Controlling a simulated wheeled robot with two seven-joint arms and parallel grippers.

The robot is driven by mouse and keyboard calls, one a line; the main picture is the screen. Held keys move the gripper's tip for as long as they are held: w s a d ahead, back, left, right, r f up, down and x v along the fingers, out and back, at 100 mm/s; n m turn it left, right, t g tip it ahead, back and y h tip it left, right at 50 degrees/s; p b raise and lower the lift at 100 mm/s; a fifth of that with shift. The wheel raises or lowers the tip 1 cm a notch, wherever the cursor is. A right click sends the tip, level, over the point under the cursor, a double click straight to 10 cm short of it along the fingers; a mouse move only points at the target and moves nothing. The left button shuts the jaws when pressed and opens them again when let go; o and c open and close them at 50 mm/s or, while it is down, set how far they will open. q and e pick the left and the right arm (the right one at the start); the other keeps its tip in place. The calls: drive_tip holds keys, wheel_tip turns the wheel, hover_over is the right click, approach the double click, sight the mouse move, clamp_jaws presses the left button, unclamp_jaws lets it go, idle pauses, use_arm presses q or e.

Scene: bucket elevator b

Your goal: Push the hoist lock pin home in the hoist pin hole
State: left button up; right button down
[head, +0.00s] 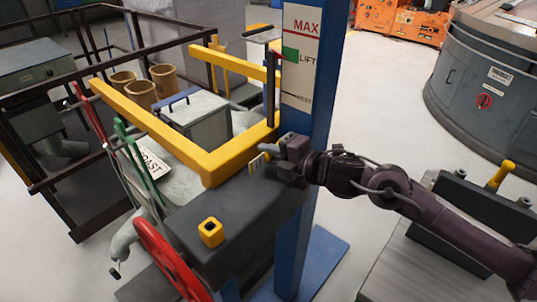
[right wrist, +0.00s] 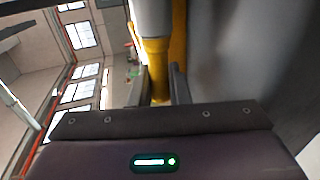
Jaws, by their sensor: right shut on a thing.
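My right gripper (head: 264,156) is beside the blue post, at the far end of the dark grey beam. In the right wrist view its fingers (right wrist: 159,88) are shut on a yellow round piece (right wrist: 158,75), which continues into a thicker grey cylinder (right wrist: 152,18). This looks like the hoist lock pin; in the head view the gripper mostly hides it. A yellow square collar (head: 211,232) with a dark opening stands on the near part of the beam (head: 240,215), apart from the gripper. I cannot tell whether it is the hoist pin hole. My left gripper is out of view.
The blue post (head: 302,125) carries a MAX/LIFT scale (head: 301,55). A yellow frame (head: 165,130) extends left from it. A red wheel (head: 168,262) is at the near left. A bench (head: 420,255) at right carries a yellow-handled piece (head: 501,174). Open floor lies behind my right arm.

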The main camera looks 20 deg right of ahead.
drive_tip(key=shift+d+r, duration=0.1)
drive_tip(key=c, duration=1.3)
unclamp_jaws()
drive_tip(key=shift+w+d, duration=0.1)
drive_tip(key=shift+s+d, duration=0.15)
drive_tip(key=shift+s, duration=0.1)
drive_tip(key=b+v, duration=0.1)
drive_tip(key=v, duration=0.5)
drive_tip(key=shift+d+b, duration=0.35)
drive_tip(key=shift+b, duration=0.05)
drive_tip(key=shift+s+a+r, duration=0.1)
drive_tip(key=shift+s+r, duration=0.05)
drive_tip(key=shift+s, duration=0.4)
